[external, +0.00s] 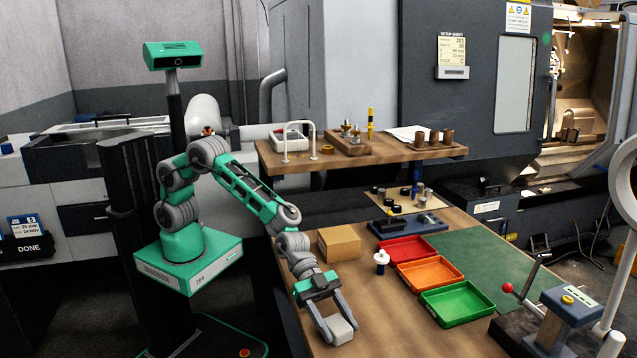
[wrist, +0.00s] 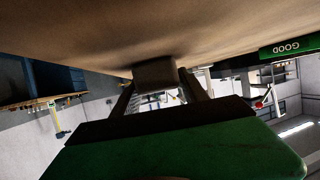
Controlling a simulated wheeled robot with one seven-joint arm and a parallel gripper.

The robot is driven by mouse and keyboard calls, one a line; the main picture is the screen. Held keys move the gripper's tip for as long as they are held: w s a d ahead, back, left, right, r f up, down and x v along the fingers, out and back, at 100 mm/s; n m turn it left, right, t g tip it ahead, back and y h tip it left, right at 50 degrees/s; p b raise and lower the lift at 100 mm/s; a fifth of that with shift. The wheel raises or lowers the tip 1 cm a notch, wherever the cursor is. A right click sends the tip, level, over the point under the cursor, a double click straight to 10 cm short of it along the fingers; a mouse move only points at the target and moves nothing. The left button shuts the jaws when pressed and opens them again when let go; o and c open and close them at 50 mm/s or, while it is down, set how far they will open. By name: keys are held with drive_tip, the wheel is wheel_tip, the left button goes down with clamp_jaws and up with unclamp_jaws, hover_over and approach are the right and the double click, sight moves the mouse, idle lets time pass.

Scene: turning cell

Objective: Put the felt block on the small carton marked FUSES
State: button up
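The felt block (external: 341,331) is a small pale grey block at the near left of the bench. My gripper (external: 339,326) points down at it, with one finger against each side. In the wrist view the block (wrist: 155,73) sits dark between the fingertips, close to the wooden surface; whether it touches the bench is unclear. A plain brown cardboard carton (external: 339,244) stands behind my gripper, near the bench's left edge. Its top looks bare. No FUSES marking can be read on it from here.
A white bottle (external: 381,262) stands right of the carton. Red (external: 405,249), orange (external: 430,271) and green (external: 457,302) trays run down the bench's middle. A lever device (external: 545,310) stands at the near right. Bare wood lies between my gripper and the trays.

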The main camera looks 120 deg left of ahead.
clamp_jaws()
idle(0.3)
